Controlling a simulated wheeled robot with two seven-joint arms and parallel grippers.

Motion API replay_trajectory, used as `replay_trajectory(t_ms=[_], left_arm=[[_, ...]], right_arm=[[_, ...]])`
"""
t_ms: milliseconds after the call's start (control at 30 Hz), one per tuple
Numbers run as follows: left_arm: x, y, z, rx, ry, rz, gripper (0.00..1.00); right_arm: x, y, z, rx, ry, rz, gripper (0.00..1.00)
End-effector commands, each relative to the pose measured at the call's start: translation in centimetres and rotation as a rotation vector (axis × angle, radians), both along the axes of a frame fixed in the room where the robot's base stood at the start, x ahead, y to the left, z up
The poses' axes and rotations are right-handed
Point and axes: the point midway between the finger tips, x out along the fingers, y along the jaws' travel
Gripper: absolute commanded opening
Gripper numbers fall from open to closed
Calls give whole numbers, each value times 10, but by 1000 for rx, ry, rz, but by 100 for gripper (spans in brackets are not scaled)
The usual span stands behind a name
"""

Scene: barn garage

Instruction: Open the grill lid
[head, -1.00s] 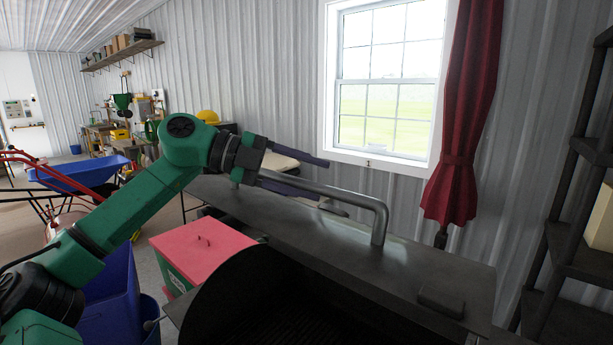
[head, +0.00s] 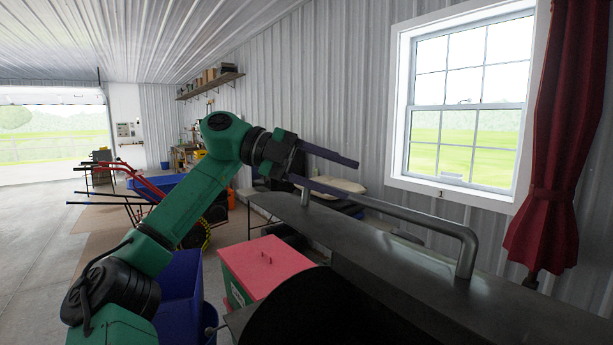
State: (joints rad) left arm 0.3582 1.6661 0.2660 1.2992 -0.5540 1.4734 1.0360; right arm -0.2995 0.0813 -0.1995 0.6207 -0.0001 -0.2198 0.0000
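The dark grey grill lid (head: 400,265) shows at the lower right, with its long metal bar handle (head: 400,211) along the top. The lid looks raised, with the dark grill body (head: 310,312) below and in front of it. My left gripper (head: 358,182) is at the handle's far left end. Its two dark fingers are spread apart, pointing right. My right gripper is out of view.
A red-topped bin (head: 268,262) and blue bins (head: 180,292) stand left of the grill. A blue wheelbarrow (head: 165,188) is farther back. A window (head: 468,105) and red curtain (head: 556,140) are on the wall behind. Open concrete floor (head: 40,240) lies at the left.

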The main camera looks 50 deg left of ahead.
Motion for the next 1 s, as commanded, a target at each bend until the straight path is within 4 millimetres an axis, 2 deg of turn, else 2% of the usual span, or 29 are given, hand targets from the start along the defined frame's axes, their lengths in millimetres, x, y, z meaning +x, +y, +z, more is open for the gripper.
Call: replay_trajectory(t_ms=[100,300,867,933,1000], left_arm=[[-17,22,8,1,2,4,52],[-34,44,17,2,4,-1,52],[-35,45,17,2,6,-2,52],[-35,45,20,2,6,-2,52],[-35,45,31,2,6,-2,52]], right_arm=[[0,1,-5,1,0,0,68],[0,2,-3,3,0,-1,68],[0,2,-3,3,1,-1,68],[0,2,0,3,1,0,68],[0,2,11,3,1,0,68]])
